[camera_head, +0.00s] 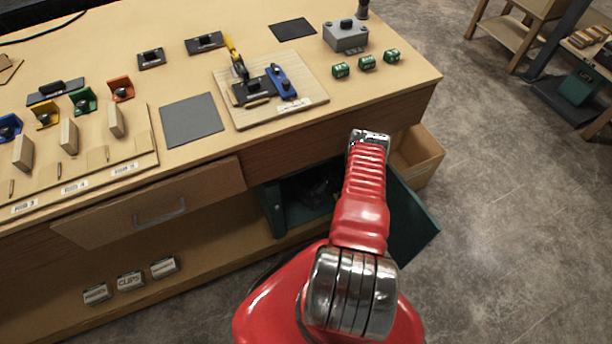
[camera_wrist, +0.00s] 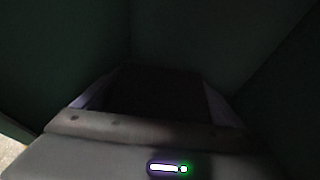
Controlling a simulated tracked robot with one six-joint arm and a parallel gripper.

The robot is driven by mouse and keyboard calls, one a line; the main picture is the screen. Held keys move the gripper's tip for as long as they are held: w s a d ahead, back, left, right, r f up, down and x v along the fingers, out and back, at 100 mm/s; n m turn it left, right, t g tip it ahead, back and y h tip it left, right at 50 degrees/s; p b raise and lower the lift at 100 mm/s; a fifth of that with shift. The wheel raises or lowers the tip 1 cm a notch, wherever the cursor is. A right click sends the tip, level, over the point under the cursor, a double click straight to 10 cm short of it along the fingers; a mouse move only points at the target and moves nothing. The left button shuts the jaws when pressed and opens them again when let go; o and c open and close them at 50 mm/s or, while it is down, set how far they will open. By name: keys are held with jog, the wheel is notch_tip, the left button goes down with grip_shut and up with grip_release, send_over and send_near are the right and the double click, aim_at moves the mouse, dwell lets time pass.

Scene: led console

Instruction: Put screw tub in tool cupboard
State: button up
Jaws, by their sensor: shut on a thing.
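The tool cupboard (camera_head: 274,213) is a dark green box under the bench, its door (camera_head: 412,221) swung open to the right. In the wrist view, dark green walls (camera_wrist: 62,45) surround my gripper (camera_wrist: 155,98), so it is in or at the cupboard's opening. Its pale fingers stand on both sides of a dark, box-like thing (camera_wrist: 155,92) and are shut on it. I take this to be the screw tub; no label shows and the picture is very dark. In the head view my red arm hides the gripper and the held thing.
Small labelled tubs (camera_head: 130,281) stand on the lower shelf at left, one reading CLIPS. A drawer front (camera_head: 150,206) is left of the cupboard. Dark items (camera_head: 318,190) lie inside the cupboard.

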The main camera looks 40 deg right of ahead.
dwell(0.3)
jog(key=o, duration=1.8)
jog(key=shift+f, duration=0.1)
jog(key=shift+o, duration=0.2)
jog(key=v, duration=1)
jog(key=shift+s+d+r, duration=0.1)
jog(key=shift+s+r, duration=0.4)
jog(key=shift+s, duration=0.45)
